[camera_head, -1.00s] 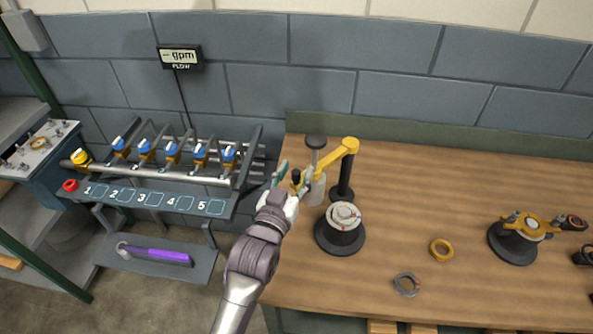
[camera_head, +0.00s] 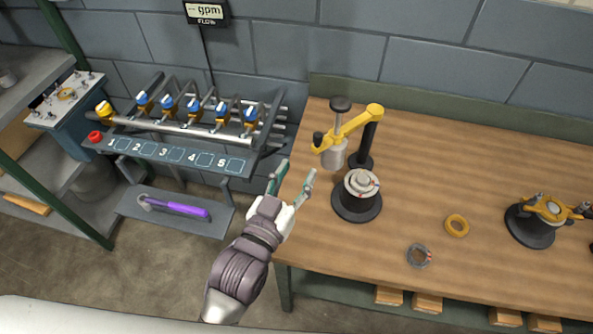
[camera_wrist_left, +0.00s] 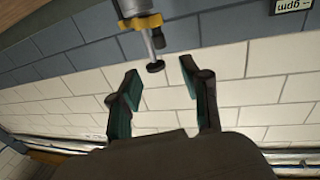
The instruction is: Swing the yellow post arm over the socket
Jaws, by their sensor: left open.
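The yellow post arm (camera_head: 345,130) reaches left and toward the front from the top of a black post on the bench. It carries a grey cylinder (camera_head: 334,154) with a dark knob on top and has a small black knob at its free end. The socket (camera_head: 360,184), a pale round piece on a black base, stands to the right of the cylinder; the arm's end is not over it. My left gripper (camera_head: 293,178) is open and empty, left of the socket and apart from the arm. The yellow arm also shows in the left wrist view (camera_wrist_left: 139,22), beyond the open fingers (camera_wrist_left: 160,82).
A yellow ring (camera_head: 457,226) and a grey ring (camera_head: 419,256) lie on the wooden bench (camera_head: 460,160). Another black-based fixture (camera_head: 535,225) with yellow parts stands at right. A valve rack (camera_head: 180,140) is at left, above a shelf with a purple-handled tool (camera_head: 178,207).

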